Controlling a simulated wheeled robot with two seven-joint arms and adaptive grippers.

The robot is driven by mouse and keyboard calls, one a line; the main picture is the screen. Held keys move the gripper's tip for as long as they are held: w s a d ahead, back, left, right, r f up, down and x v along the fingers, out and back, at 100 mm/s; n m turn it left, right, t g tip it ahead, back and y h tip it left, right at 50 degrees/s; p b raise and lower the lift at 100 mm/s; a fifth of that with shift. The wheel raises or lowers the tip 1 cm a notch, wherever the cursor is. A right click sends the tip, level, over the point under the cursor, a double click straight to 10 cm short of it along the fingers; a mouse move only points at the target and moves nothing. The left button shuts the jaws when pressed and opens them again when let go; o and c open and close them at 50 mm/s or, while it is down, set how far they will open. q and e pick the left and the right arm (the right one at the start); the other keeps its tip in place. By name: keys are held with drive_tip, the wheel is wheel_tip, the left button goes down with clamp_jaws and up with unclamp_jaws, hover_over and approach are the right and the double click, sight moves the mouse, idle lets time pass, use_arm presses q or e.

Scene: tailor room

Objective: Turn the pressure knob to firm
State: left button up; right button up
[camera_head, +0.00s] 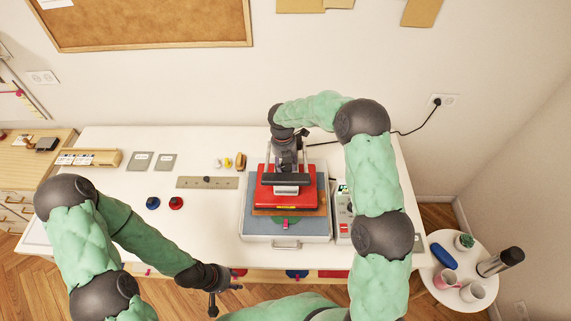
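A heat press (324,226) with a red upper plate and a pale blue-grey base stands on the white table. A control box (343,224) with a small green display and a red-and-white part is at its right side, partly covered by my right arm. My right gripper (287,168) points down over the top of the press, by its dark crossbar (286,179). I cannot tell whether its fingers are shut or touch anything. I cannot make out the pressure knob or its setting. My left gripper (225,300) is open and empty, low in front of the table's front edge.
On the white table (215,220) lie a blue knob-like piece (153,203), a red one (176,203), a metal strip (207,183) and grey cards (141,161). A round side table (441,279) with cups and a flask (501,262) stands at the right.

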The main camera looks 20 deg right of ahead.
drive_tip(key=shift+s+a+f, duration=0.1)
drive_tip(key=shift+s+f, duration=0.1)
